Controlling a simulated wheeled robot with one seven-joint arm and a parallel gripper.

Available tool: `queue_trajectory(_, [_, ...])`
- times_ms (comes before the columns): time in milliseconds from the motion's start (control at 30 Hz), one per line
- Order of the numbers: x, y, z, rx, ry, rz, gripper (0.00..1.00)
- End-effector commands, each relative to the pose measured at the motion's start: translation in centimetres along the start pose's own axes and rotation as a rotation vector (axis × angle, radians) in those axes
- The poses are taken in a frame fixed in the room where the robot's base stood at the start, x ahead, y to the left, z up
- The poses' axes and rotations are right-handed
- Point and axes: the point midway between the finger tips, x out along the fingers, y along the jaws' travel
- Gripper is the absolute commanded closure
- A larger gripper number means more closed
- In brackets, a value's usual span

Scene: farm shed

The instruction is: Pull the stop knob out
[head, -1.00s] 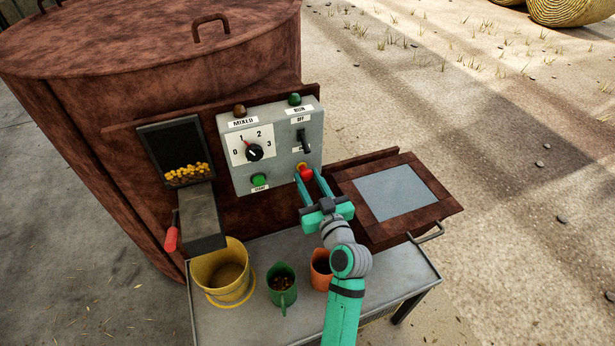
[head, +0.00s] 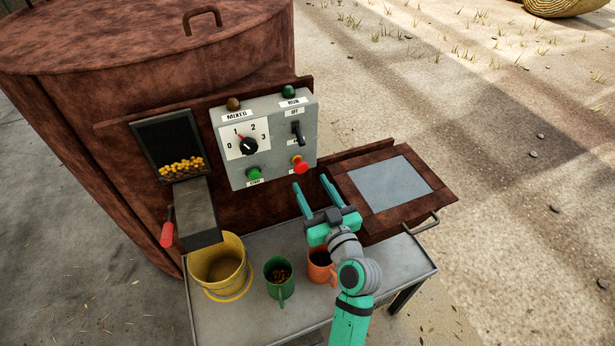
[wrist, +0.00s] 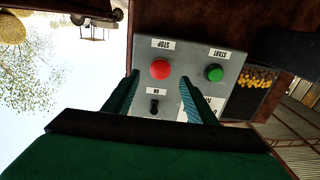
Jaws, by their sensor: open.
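The red stop knob (head: 300,166) sits at the lower right of the grey control box (head: 228,172), with a yellow collar showing behind it. In the wrist view the knob (wrist: 160,69) appears beside the STOP label, between and beyond my fingers. My gripper (head: 311,190) is open and empty, its two teal fingers pointing toward the box just below and in front of the knob. The fingers look apart from the knob. How far out the knob stands is hard to tell.
A green start button (head: 254,174), a dial (head: 248,147) and a black switch (head: 298,132) share the box. A framed panel (head: 441,190) with a handle is to the right. A yellow bucket (head: 240,240), green mug (head: 281,289) and orange mug (head: 319,257) stand on the metal table (head: 245,323) below.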

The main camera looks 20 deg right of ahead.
Motion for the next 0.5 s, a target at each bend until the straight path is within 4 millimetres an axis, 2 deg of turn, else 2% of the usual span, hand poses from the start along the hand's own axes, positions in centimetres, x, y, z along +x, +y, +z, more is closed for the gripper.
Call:
queue_trajectory(100, [-2.3, 0.1, 0.1, 0.001, -0.001, 0.003, 0.49])
queue_trajectory(200, [-3.6, 0.2, 0.1, 0.000, -0.001, 0.003, 0.49])
queue_trajectory(333, [-4.7, 0.3, 0.0, 0.001, -0.001, 0.005, 0.49])
queue_trajectory(500, [-5.2, 0.3, 0.0, 0.000, 0.000, 0.005, 0.49])
